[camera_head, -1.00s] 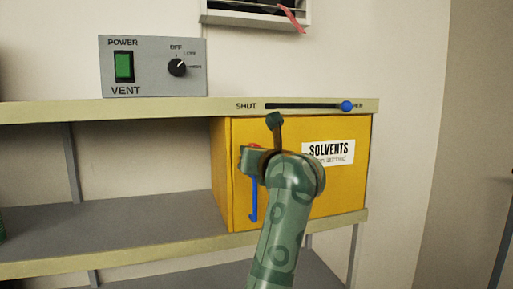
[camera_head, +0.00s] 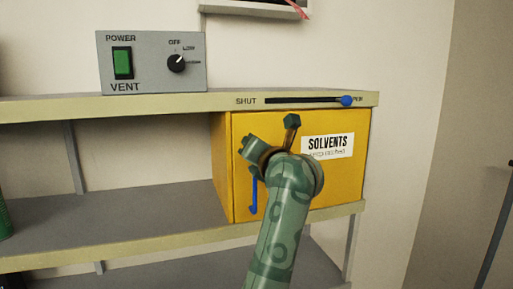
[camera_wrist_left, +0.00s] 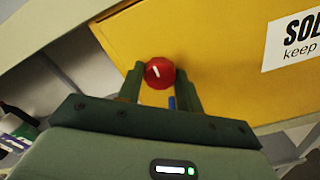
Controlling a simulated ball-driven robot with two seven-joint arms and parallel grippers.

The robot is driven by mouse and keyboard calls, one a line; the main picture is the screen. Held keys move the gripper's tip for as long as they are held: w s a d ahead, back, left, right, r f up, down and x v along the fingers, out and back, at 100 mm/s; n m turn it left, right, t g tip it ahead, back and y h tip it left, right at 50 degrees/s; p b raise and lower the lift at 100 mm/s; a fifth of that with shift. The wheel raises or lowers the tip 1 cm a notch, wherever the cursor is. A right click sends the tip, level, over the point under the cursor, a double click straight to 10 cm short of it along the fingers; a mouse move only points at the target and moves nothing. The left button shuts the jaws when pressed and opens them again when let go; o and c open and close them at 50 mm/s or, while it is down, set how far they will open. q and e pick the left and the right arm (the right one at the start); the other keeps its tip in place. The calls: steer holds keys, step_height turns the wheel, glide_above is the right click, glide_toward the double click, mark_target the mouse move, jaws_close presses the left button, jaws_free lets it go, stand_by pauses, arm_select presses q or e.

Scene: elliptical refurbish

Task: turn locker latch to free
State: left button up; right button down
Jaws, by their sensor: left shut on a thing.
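The yellow locker (camera_head: 340,185) has a white SOLVENTS label (camera_head: 328,146) on its front and stands on the shelf. Its latch is a round red knob (camera_wrist_left: 159,70) with a short white mark, seen in the left wrist view between my fingers; the mark leans slightly in that picture. My left gripper (camera_wrist_left: 160,82) is shut on the knob, one finger on each side. In the head view my wrist hides the knob. A blue upright handle (camera_head: 254,196) is on the locker front just below my gripper; a bit of it shows in the wrist view (camera_wrist_left: 171,103). My right gripper is not in view.
Above the locker, a slider with a blue knob (camera_head: 346,101) sits at the right end of its slot on the shelf edge (camera_head: 200,103). A grey VENT box (camera_head: 150,75) with a green switch and black dial stands on the top shelf. The shelf left of the locker is mostly clear.

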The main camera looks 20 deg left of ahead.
arm_select(q)
steer(key=shift+r, duration=0.15)
steer(key=o, duration=1)
steer(key=shift+d, duration=0.1)
steer(key=shift+b+v, duration=1.95)
steer(key=shift+v, duration=6.2)
